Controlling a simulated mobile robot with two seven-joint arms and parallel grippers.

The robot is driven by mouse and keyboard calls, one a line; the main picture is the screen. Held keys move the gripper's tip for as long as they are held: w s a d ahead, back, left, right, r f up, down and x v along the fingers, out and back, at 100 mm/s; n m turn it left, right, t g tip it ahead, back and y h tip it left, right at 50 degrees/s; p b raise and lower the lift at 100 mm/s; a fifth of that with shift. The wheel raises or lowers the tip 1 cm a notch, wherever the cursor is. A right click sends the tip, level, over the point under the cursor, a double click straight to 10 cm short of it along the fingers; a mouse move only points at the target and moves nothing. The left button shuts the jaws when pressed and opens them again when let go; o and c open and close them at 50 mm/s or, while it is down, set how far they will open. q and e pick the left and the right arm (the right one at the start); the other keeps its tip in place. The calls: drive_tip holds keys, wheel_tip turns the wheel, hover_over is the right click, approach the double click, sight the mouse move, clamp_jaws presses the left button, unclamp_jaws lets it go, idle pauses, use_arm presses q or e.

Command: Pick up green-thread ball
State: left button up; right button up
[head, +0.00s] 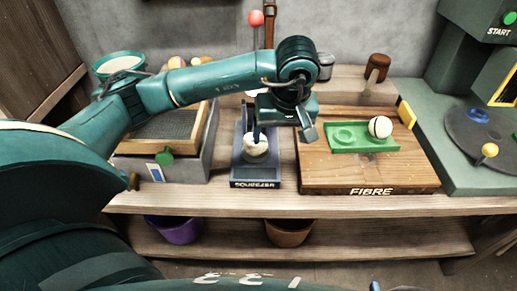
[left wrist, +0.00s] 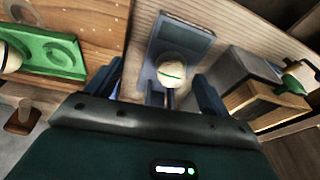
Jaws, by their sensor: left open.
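The green-thread ball (left wrist: 172,72) is pale with a thin green line across it. It sits in the blue-grey squeezer (left wrist: 198,36), between my open left fingers in the left wrist view. In the head view the ball (head: 255,149) rests in the squeezer (head: 254,176), partly behind a finger. My left gripper (head: 283,133) is open and empty above the squeezer, pointing down. I cannot tell whether a finger touches the ball. My right gripper is not in view.
A second pale ball with a dark band (head: 380,127) sits in a green two-hollow tray (head: 347,145) on the wooden FIBRE board (head: 370,174). A grey sieve box (head: 190,165) stands left of the squeezer. A red-topped lever (head: 256,18) rises behind it.

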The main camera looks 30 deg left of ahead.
use_arm(q)
drive_tip(key=w+a+r+y, duration=0.2)
drive_tip(key=a, duration=0.2)
drive_tip(key=b, duration=0.2)
hover_over(262, 148)
drive_tip(key=shift+t, duration=0.3)
wheel_tip(262, 148, down, 6)
drive_tip(key=shift+f, duration=0.15)
drive_tip(key=shift+b+x, duration=0.45)
drive_tip(key=shift+x, duration=2.6)
drive_tip(key=shift+s, duration=0.1)
drive_tip(key=c, duration=1.1)
